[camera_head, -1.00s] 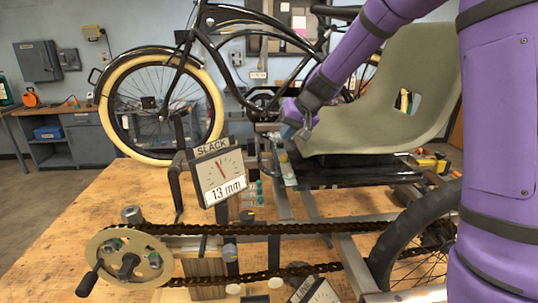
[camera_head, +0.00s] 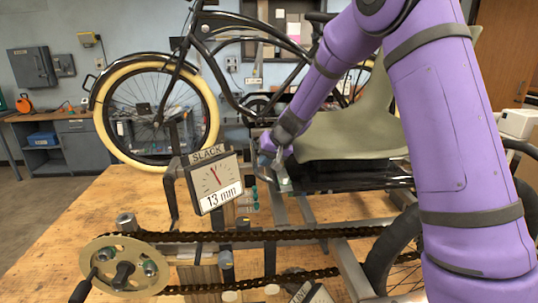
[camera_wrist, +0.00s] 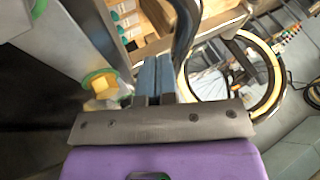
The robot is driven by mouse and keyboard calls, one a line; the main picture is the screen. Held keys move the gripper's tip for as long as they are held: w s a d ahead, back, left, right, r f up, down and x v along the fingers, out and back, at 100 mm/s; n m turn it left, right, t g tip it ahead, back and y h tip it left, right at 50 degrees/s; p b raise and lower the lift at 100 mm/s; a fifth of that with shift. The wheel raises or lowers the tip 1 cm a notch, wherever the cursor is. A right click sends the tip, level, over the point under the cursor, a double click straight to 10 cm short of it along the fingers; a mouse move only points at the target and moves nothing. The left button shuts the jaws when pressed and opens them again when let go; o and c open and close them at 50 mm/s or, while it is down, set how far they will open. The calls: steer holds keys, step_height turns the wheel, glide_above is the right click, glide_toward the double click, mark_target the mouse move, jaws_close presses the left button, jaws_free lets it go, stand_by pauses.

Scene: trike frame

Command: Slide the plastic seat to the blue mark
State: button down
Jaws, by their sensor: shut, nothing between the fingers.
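The grey-green plastic seat (camera_head: 345,130) sits on the dark rail assembly (camera_head: 350,174) of the trike frame, with its backrest partly hidden by my arm. My gripper (camera_head: 268,163) is shut and empty at the seat's front left edge, low beside the frame. I cannot tell whether it touches the seat. In the wrist view my two blue-grey fingers (camera_wrist: 155,78) are together, and a yellow knob with a green ring (camera_wrist: 101,86) is just left of them. I cannot make out a blue mark in either view.
The slack gauge (camera_head: 215,184), reading 13 mm, stands left of my gripper. The chain (camera_head: 300,233) and chainring (camera_head: 122,268) are in front, above the wooden bench (camera_head: 85,215). A black wheel (camera_head: 385,250) is at right. A black bicycle (camera_head: 210,45) stands behind.

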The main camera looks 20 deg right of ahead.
steer(key=shift+a, duration=0.1)
steer(key=a, duration=0.2)
steer(key=w+a, duration=0.1)
steer(key=a, duration=0.1)
steer(key=shift+a, duration=0.2)
stand_by(0.4)
